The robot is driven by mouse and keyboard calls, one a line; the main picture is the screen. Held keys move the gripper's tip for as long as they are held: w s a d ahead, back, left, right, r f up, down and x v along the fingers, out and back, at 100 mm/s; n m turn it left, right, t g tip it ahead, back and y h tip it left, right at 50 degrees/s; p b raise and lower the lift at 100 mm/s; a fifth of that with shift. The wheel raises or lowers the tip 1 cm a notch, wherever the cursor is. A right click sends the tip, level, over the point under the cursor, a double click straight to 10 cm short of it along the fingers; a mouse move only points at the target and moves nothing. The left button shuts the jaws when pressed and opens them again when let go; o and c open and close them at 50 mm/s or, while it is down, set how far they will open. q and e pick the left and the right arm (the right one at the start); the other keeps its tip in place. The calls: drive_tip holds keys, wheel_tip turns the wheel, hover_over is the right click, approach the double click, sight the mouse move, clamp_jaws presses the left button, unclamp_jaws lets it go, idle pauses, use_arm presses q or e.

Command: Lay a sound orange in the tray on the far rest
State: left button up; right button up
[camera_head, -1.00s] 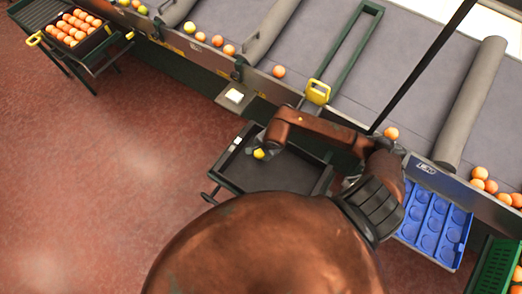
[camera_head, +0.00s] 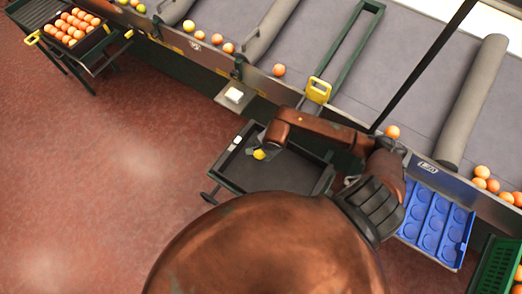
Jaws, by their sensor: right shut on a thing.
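My right arm reaches across to the left, and its small dark right gripper (camera_head: 257,146) hangs over the black cart tray (camera_head: 230,172). The gripper is shut on a small yellow round thing (camera_head: 259,155), partly covered by the fingers; I cannot tell whether it touches the tray floor. A blue tray (camera_head: 455,234) with round pockets lies at the right below the conveyor, and its visible pockets look empty. My arm hides its left side. Single oranges lie on the conveyor, one in the middle (camera_head: 279,70) and one behind my arm (camera_head: 392,132). My left gripper is out of view.
The grey conveyor (camera_head: 420,70) runs across the back, with yellow-green and orange fruit at its left. A green crate (camera_head: 491,270) is at the lower right. The red floor (camera_head: 110,170) at left is clear.

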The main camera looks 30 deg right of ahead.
drive_tip(key=o, duration=1.3)
drive_tip(key=o, duration=0.6)
drive_tip(key=shift+c, duration=0.2)
drive_tip(key=shift+r+p, duration=2.35)
drive_tip(key=shift+r, duration=1.65)
drive_tip(key=shift+s+f, duration=0.1)
